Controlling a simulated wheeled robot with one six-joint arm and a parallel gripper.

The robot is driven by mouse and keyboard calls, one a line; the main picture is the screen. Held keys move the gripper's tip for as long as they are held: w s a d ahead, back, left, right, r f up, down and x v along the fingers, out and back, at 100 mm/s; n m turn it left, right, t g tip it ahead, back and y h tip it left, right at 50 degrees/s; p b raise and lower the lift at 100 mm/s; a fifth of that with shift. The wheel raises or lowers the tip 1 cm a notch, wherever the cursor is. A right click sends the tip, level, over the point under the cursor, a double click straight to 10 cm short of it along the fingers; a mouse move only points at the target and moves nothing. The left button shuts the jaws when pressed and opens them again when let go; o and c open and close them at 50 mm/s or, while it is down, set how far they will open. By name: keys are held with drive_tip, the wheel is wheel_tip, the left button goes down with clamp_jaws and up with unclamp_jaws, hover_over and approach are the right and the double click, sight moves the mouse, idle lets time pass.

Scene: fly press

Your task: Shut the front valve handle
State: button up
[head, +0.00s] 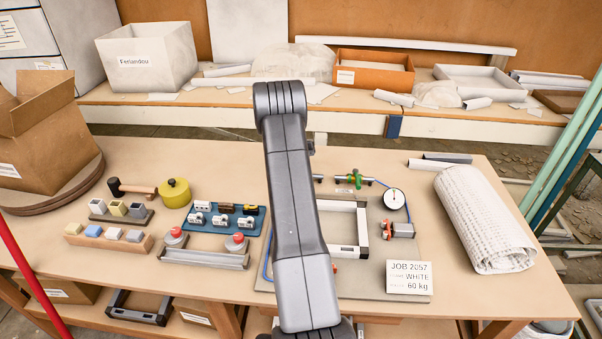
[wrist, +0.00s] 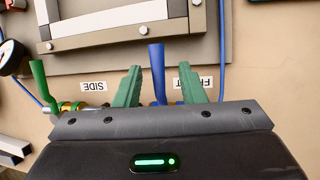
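In the wrist view, a blue valve lever (wrist: 157,72) stands between my gripper's two green fingers (wrist: 162,86). The gripper is open, and gaps show between the lever and both fingers. The lever points up in the picture, across the pipe line; its base is largely hidden by the gripper body. An upside-down label that seems to read FRONT (wrist: 207,83) is partly covered by the right finger. An upside-down SIDE label (wrist: 94,87) lies to the left, near a green valve lever (wrist: 40,80). In the head view, my arm hides the gripper and the blue lever.
A round gauge (head: 394,198) stands right of the green valve (head: 355,180). A pale frame (head: 348,232) on a grey plate and a job card (head: 409,278) are nearer. A white roll (head: 484,218) lies on the right; small blocks and a yellow pot (head: 175,193) on the left.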

drive_tip(key=p+v, duration=0.2)
drive_tip(key=v, duration=1.1)
drive_tip(key=shift+r, duration=0.4)
drive_tip(key=shift+w, duration=0.1)
drive_tip(key=b+x, duration=0.2)
drive_tip(key=x, duration=1.2)
drive_tip(key=shift+w, duration=0.1)
